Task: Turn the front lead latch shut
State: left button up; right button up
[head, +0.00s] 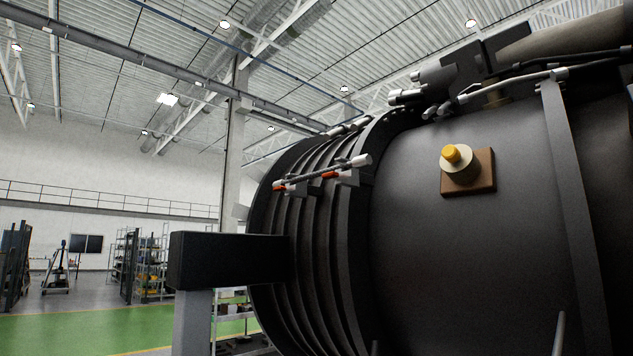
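A large dark turbofan engine (450,260) fills the right half of the head view. On its casing is a brown square plate (484,182) bearing a pale round disc (463,168) with a yellow knob (452,154) standing out from it. Farther left, a thin grey rod with orange parts (328,174) lies across the ribbed section. I cannot tell for sure which of these is the front lead latch, or whether it is open or shut. Neither of my grippers can be made out in this view.
A thick dark beam (228,261) on a grey post (192,322) meets the ribbed section at left. Pipes and fittings (460,75) run over the engine top. Shelves (150,265) stand far back left, beyond open green floor (80,332).

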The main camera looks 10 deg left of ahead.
aim_at(336, 176)
jog(key=z, duration=1.6)
jog(key=k, duration=0.7)
jog(key=u, duration=1)
jog(key=i, duration=0.5)
